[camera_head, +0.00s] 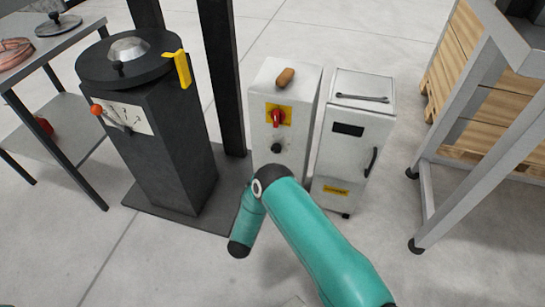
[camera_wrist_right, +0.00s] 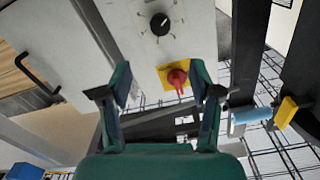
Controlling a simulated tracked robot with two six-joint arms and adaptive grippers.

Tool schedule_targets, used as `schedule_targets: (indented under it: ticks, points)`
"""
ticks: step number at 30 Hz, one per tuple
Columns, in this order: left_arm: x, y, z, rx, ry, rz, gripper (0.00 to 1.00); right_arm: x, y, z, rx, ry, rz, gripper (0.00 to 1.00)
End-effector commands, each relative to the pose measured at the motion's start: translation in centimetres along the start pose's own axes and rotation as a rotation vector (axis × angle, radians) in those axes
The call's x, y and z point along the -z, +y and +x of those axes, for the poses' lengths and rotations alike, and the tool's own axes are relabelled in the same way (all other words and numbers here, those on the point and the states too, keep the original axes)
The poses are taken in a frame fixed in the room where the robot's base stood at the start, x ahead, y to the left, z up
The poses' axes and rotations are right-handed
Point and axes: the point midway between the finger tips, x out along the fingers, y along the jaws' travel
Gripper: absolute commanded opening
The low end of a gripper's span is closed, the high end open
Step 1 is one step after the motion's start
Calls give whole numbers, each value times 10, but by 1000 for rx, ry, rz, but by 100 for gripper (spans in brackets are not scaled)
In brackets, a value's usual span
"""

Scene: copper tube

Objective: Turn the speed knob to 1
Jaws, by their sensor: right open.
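The speed knob is a black round knob (camera_wrist_right: 158,24) with a white pointer mark, on a pale cabinet face ringed by small dial marks I cannot read. In the wrist view its pointer tilts toward the upper right. It also shows in the head view as a small dark knob (camera_head: 277,147) below the red switch. My right gripper (camera_wrist_right: 163,88) is open and empty. In the wrist view its fingertips are apart from the knob, which appears above the gap between them. In the head view my right arm hides the gripper. My left gripper is not in view.
A red rotary switch (camera_head: 277,118) on a yellow plate sits just above the knob. A second white cabinet (camera_head: 354,140) stands right, a dark machine (camera_head: 160,130) with a red-ball lever (camera_head: 97,110) left.

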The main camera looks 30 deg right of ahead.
Motion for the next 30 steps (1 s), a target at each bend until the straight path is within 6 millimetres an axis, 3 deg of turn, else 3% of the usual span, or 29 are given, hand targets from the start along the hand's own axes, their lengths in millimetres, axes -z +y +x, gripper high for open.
schedule_targets:
  ticks: [18,24,30]
  points:
    - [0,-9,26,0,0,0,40,-2,1,124,0,0,0,63]
    - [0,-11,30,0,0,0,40,-2,0,143,2,-2,-1,63]
    - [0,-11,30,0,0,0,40,-1,0,147,3,-4,-1,63]
